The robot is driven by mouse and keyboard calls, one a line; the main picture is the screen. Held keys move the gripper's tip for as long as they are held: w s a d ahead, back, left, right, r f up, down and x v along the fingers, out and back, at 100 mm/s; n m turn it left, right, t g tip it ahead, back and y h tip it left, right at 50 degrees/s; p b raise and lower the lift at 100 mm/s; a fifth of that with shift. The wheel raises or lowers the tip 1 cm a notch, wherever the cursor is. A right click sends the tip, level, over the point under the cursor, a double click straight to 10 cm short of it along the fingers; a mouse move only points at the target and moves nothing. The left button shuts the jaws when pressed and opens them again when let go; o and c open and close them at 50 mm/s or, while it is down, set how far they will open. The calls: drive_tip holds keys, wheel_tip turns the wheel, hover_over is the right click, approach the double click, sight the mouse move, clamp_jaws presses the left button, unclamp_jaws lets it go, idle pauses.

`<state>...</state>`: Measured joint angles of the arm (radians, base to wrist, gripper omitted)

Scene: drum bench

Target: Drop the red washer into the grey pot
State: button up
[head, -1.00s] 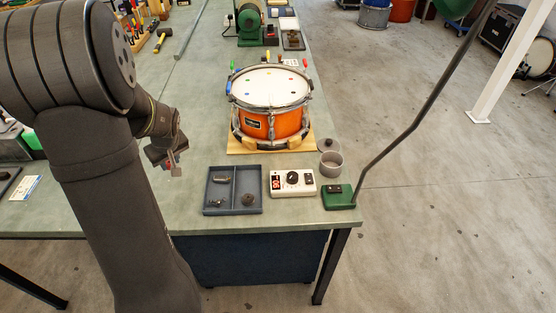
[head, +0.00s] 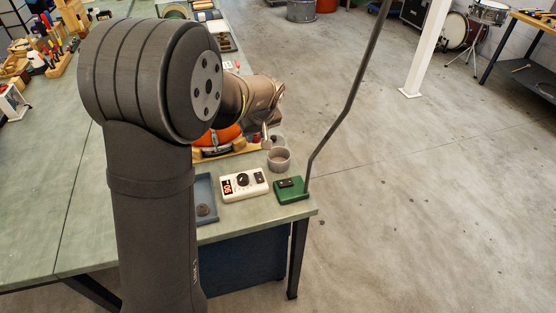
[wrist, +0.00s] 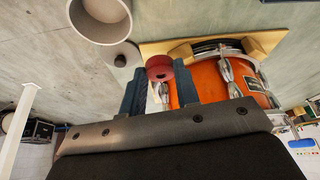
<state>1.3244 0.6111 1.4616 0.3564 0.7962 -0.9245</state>
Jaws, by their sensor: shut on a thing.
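The red washer (wrist: 159,68) is held between the tips of my gripper (wrist: 160,82) in the wrist view. My gripper is shut on it, above the bench and near the orange drum. The grey pot (head: 279,160) stands open at the bench's right side in the head view. It also shows at the top left of the wrist view (wrist: 84,32), to the left of the washer and apart from it. In the head view my gripper (head: 265,138) is just behind and left of the pot; the arm hides part of the area.
A grey lid with a dark knob (wrist: 110,72) lies beside the pot. The orange drum (wrist: 205,85) on its wooden board is close to my fingers. A white control box (head: 244,185), a green block with a tall bent rod (head: 291,190) and a blue tray (head: 206,213) stand in front.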

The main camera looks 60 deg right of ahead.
drive_tip(key=s+d+r+m, duration=0.1)
drive_tip(key=s+d+m, duration=0.1)
drive_tip(key=s+d, duration=0.35)
drive_tip(key=shift+g+h, duration=0.3)
drive_tip(key=shift+s+a+f, duration=0.2)
drive_tip(key=shift+a+f, duration=0.05)
drive_tip(key=shift+f, duration=0.7)
drive_tip(key=shift+s+a+f, duration=0.2)
drive_tip(key=shift+a+f, duration=0.1)
drive_tip(key=shift+f, duration=0.7)
drive_tip(key=shift+s+a+f, duration=0.2)
drive_tip(key=shift+a+f, duration=0.05)
drive_tip(key=shift+f, duration=0.7)
drive_tip(key=o, duration=1)
drive_tip(key=shift+r, duration=0.15)
drive_tip(key=v, duration=1.7)
